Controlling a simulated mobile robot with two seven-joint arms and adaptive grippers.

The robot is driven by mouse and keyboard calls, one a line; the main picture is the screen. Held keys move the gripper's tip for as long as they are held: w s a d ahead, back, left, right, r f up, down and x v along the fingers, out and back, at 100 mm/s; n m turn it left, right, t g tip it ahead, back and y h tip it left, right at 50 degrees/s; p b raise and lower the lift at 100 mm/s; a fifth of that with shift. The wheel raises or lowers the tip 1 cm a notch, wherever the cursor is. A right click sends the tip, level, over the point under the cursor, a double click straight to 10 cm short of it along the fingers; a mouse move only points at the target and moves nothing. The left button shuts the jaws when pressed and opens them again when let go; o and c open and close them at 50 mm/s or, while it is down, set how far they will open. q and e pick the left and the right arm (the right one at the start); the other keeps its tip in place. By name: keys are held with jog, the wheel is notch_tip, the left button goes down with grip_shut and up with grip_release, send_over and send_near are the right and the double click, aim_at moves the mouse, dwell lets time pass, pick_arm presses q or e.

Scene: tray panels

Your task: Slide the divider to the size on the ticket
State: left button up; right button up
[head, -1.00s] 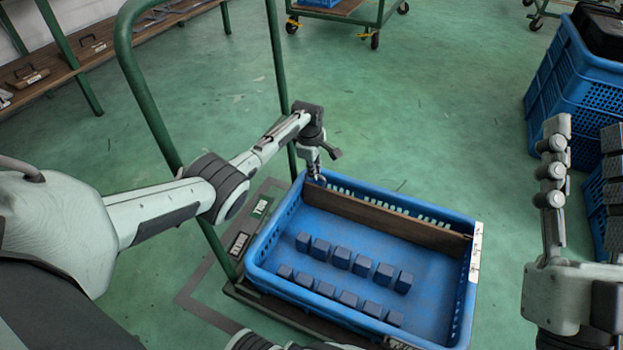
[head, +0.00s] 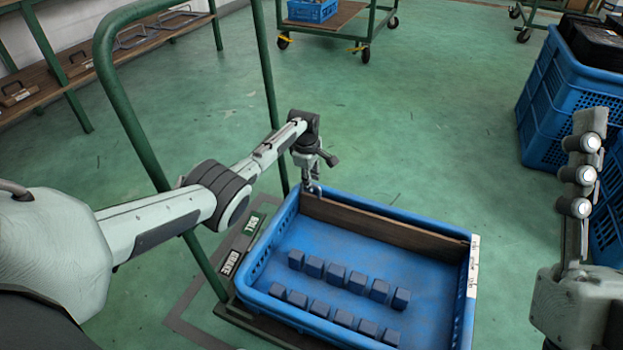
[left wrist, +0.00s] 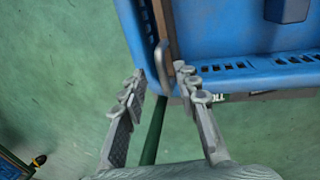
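The divider (head: 385,223) is a brown wooden board standing across the blue tray (head: 262,250), close to its far wall. The left wrist view shows a metal loop handle (left wrist: 164,62) at the divider's near end. My left gripper (head: 312,188) is at the divider's left end, over the tray rim. In the left wrist view its fingers (left wrist: 163,85) are apart, one on each side of the handle. A white label strip (head: 473,265) with marks too small to read is on the tray's right rim.
Two rows of dark blue blocks (head: 335,274) stand in the tray, with bare floor between them and the divider. A green cart post (head: 150,130) rises left of the tray.

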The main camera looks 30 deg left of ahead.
pick_arm(q)
notch_tip(320, 180, up, 12)
jog(key=s, duration=0.2)
jog(key=shift+s, duration=0.2)
jog(key=shift+f, duration=0.1)
dwell(0.4)
